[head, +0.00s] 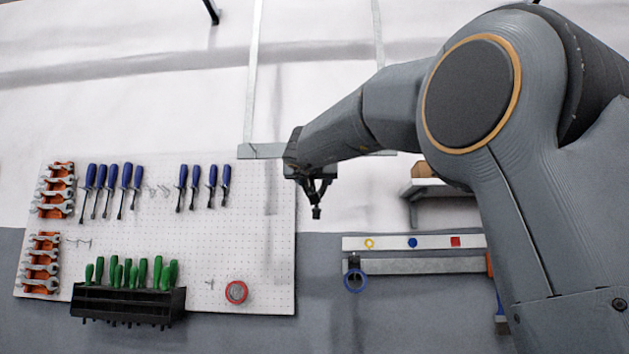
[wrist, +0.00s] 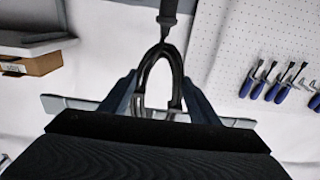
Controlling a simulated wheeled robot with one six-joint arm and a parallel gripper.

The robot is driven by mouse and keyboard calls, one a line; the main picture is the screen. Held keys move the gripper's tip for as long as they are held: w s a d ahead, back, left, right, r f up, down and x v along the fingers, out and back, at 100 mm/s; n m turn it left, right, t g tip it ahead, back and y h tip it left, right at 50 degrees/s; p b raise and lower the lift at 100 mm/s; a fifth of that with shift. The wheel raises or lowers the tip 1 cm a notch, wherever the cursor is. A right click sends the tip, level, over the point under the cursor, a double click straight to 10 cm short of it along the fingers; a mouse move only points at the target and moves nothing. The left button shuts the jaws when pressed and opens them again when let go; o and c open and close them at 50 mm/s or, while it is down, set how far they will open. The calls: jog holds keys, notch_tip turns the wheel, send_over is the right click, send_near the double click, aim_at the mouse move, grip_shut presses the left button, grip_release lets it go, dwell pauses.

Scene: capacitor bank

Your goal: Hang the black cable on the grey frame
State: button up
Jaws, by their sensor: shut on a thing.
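The black cable (wrist: 167,22) shows in the wrist view as a dark loop between my gripper's two fingers, narrowing to a thicker dark end at the top edge. My gripper (head: 316,188) is shut on it, and in the head view a short dark end (head: 316,212) hangs below the fingers. The grey frame (head: 258,151) has two thin uprights and a flat crossbar, partly hidden behind my arm. Its crossbar also shows in the wrist view (wrist: 238,122), behind the fingers. I cannot tell whether the cable touches the frame.
A pegboard (head: 240,210) with wrenches, screwdrivers and a red tape roll (head: 236,292) is on the left. A shelf (head: 440,190) with a cardboard box (wrist: 30,65) is on the right. Below it is a grey rail (head: 430,265) with a blue ring (head: 355,281).

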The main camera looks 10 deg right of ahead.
jog(key=o, duration=1.1)
jog(key=shift+w+f, duration=0.1)
jog(key=shift+f, duration=0.05)
jog(key=b+v, duration=0.1)
jog(key=v, duration=0.7)
jog(key=shift+w, duration=0.1)
